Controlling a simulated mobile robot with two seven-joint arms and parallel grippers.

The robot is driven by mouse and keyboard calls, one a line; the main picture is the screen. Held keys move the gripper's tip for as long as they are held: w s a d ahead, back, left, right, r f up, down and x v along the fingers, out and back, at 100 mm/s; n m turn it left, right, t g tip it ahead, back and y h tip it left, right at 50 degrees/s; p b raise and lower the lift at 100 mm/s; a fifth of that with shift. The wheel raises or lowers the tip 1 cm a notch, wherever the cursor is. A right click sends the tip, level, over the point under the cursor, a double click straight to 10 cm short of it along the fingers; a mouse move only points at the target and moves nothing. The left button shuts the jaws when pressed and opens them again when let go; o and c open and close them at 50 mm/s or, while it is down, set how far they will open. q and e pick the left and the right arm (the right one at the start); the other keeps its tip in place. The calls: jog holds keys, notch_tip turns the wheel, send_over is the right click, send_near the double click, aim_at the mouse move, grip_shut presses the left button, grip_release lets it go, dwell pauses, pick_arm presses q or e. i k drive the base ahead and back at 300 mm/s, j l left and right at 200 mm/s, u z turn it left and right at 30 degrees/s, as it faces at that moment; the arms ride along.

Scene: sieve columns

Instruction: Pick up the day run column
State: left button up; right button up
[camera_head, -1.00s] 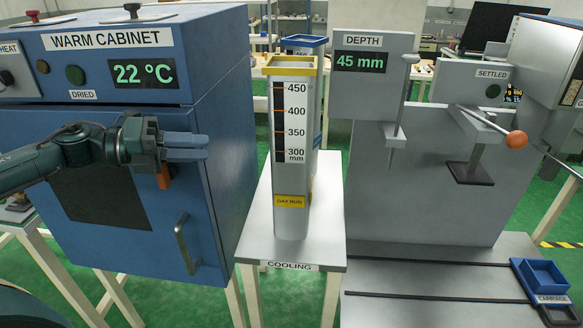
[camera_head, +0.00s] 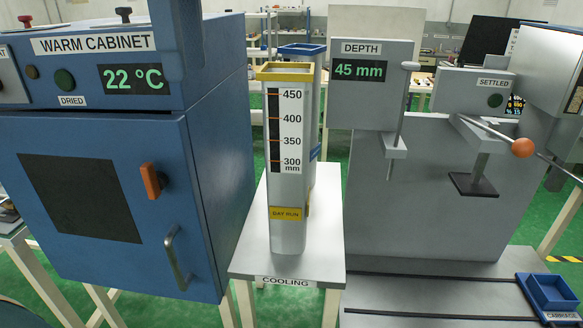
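The day run column (camera_head: 286,237) is a tall grey square column with a yellow rim, a black-and-white mm scale and a yellow DAY RUN label. It stands upright on the small grey COOLING table (camera_head: 257,263). My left gripper (camera_head: 182,70) shows only in part at the top, as blue-grey fingers pointing down in front of the warm cabinet. It is left of the column, apart from it, and the gap between its fingers cannot be made out.
A blue-rimmed column (camera_head: 302,50) stands close behind the day run column. The blue warm cabinet (camera_head: 150,220) is on the left. The grey depth stand (camera_head: 372,100) with rods and an orange knob (camera_head: 522,147) is on the right. A blue carriage tray (camera_head: 548,302) lies at lower right.

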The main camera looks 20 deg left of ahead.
aim_at(287, 90)
jog(key=i, duration=0.9)
